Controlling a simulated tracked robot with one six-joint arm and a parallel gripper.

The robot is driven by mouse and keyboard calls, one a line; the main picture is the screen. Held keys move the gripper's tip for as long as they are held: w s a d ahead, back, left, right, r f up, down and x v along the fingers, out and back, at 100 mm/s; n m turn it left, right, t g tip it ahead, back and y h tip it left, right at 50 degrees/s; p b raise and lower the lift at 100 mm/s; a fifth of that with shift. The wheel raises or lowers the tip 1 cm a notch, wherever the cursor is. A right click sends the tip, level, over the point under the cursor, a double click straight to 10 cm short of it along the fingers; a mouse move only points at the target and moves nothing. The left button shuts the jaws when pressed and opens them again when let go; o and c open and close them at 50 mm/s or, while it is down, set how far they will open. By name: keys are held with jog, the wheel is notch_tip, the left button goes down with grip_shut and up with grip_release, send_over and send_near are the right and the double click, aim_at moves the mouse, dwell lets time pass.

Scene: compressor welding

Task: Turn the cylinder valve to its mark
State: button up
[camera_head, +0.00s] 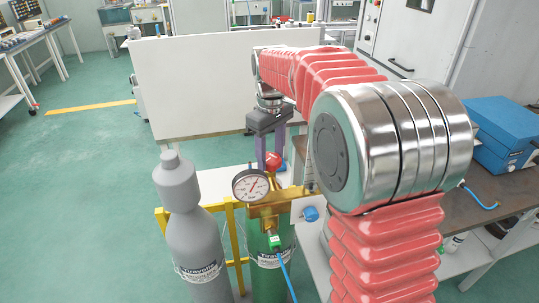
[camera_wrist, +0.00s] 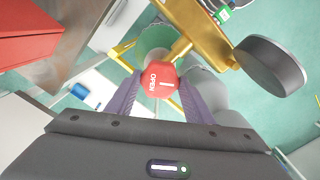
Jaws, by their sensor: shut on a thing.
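The red valve knob (camera_head: 272,160) sits on top of the green cylinder (camera_head: 270,278), beside a brass fitting (camera_head: 270,207) with a round dial gauge (camera_head: 251,185). In the wrist view the knob (camera_wrist: 160,79) is red and faceted, with white "OPEN" lettering and a white line. My gripper (camera_head: 270,158) points down at the knob from above. Its two purple fingers stand on either side of the knob, and it is shut on it. In the wrist view the fingers (camera_wrist: 160,95) reach in from left and right. The valve's mark cannot be made out.
A grey cylinder (camera_head: 190,225) stands left of the green one, by a yellow rack (camera_head: 231,240). A white panel (camera_head: 190,80) stands behind. A blue box (camera_head: 500,125) lies on a bench at right. Open floor is at left.

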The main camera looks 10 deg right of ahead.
aim_at(270, 157)
jog(key=shift+w+r, duration=0.1)
jog(key=shift+r, duration=0.05)
jog(key=o, duration=1)
jog(key=shift+o, duration=0.2)
notch_tip(270, 157, up, 14)
jog(key=shift+f, duration=0.25)
dwell(0.5)
